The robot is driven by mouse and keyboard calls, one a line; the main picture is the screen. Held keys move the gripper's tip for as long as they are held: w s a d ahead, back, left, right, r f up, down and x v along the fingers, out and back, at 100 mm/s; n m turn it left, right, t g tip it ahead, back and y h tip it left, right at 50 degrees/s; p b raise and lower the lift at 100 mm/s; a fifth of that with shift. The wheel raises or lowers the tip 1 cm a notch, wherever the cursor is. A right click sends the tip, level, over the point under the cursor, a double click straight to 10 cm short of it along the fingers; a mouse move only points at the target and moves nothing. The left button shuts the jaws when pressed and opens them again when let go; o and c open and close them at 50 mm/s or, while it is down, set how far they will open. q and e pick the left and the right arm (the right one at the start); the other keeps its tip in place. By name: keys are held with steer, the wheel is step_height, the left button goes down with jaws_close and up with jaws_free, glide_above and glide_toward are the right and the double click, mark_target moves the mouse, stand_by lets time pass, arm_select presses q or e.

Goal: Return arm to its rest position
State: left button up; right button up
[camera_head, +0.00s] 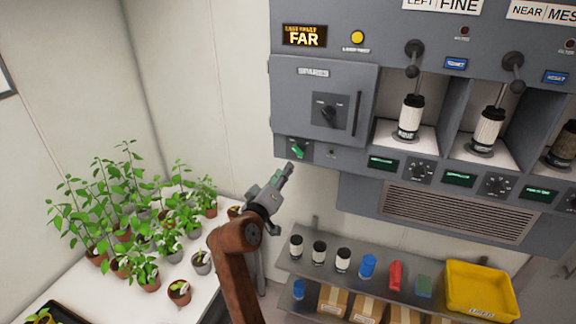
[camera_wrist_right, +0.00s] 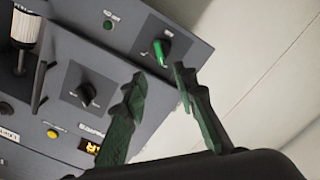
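My right gripper (camera_head: 286,172) is in the middle of the head view, at the end of my orange-brown arm, just below the left part of the grey wall panel. In the right wrist view its two green fingers (camera_wrist_right: 160,76) stand apart with nothing between them. A green knob (camera_head: 298,150) on the panel's lower left edge is just beyond the fingertips and also shows in the right wrist view (camera_wrist_right: 160,50). The fingers look apart from it. My left gripper is not in view.
A closed SPARES door (camera_head: 345,85) and several filter bays fill the panel. A shelf (camera_head: 395,292) below holds filters, coloured items and a yellow bin (camera_head: 480,290). A white table (camera_head: 200,285) with potted plants (camera_head: 120,220) stands at left.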

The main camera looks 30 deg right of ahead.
steer(key=shift+s+a, duration=0.45)
